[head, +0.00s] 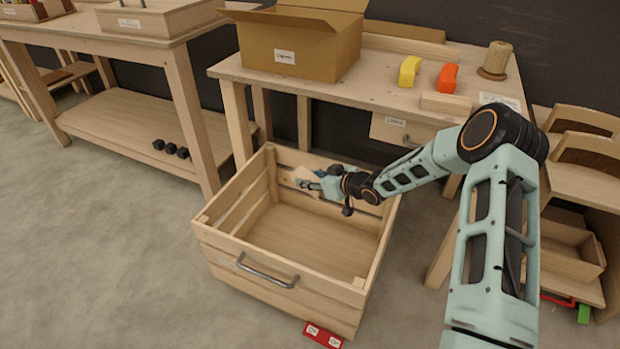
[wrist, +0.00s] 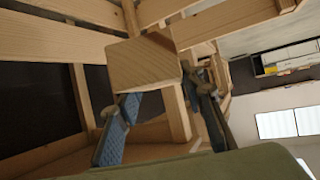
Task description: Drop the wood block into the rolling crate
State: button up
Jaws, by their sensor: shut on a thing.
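The rolling crate (head: 328,296) is an open slatted wooden box with a metal handle on its front, standing on the floor in the middle of the head view. Its visible floor is bare. My gripper (head: 309,182) is over the crate's back part and shut on the wood block (head: 304,174), a small pale block. In the wrist view the block (wrist: 143,64) sits between the blue-padded fingers of my gripper (wrist: 160,92), with wooden slats around it. I cannot tell exactly how high the block is above the crate's floor.
A workbench (head: 345,88) behind the crate bears a cardboard box (head: 290,50), a yellow piece (head: 409,71), an orange piece (head: 447,77) and a spool (head: 496,58). A red labelled item (head: 322,335) lies at the crate's front. Grey floor is free at left.

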jog(key=shift+f+b, duration=0.75)
jog(key=shift+f, duration=0.65)
jog(key=o, duration=1.3)
jog(key=v, duration=1.2)
